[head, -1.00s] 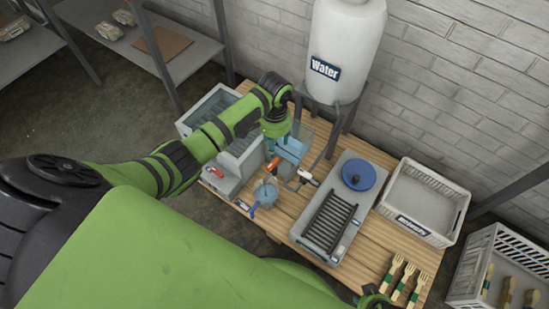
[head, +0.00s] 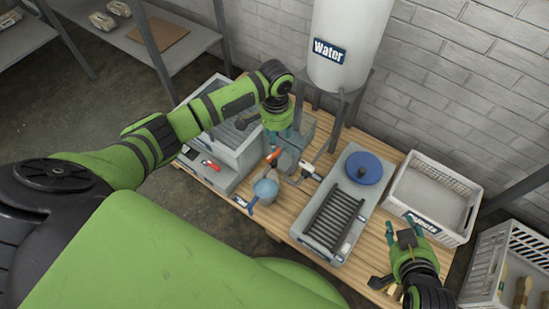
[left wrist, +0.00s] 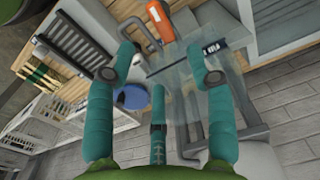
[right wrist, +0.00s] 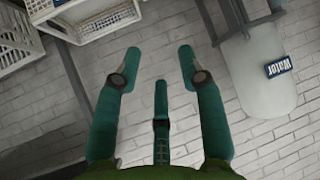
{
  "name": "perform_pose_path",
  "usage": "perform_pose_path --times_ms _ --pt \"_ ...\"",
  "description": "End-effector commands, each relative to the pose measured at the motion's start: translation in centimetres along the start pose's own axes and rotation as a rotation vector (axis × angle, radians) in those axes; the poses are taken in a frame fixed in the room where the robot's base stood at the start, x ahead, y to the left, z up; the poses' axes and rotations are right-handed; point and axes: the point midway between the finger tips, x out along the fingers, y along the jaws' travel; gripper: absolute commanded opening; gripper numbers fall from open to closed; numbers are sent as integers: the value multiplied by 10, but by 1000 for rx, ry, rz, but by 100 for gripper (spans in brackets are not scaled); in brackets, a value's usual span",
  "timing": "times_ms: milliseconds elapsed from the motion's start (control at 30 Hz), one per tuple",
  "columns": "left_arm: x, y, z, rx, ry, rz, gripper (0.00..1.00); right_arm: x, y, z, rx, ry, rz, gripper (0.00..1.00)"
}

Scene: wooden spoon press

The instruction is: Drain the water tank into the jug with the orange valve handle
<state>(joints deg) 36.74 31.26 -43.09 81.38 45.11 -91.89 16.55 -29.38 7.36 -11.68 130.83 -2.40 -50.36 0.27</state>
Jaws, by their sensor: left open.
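The white water tank (head: 350,40) stands on a dark stand at the back of the table; it also shows in the right wrist view (right wrist: 258,80). The orange valve handle (head: 273,155) is below and in front of my left gripper (head: 279,138). The bluish jug (head: 266,188) with a blue handle stands in front of the valve. In the left wrist view the orange handle (left wrist: 155,22) lies beyond the open fingers (left wrist: 165,70), apart from them. A clear panel shows behind the fingers. My right gripper (head: 408,232) is open and empty beside the right crate.
A grey press unit with a black grate (head: 335,218) and blue round knob (head: 362,168) sits right of the valve. A white crate (head: 432,190) is at the right. A grey bin (head: 225,130) stands left, under my left arm. Bare wood shows at the front.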

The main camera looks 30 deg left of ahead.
Motion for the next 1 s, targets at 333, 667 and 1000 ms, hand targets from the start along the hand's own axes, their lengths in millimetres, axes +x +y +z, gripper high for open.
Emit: perform_pose_path --times_ms 333,667,1000 --pt "16 -2 7 -9 -17 2 54 -38 -2 -60 -5 207 -1 40" --pt "37 -1 7 -9 -18 2 54 -52 -15 -112 -23 488 -23 40" --pt "63 -1 8 -9 -17 1 54 -95 -32 -170 -40 866 -60 40"
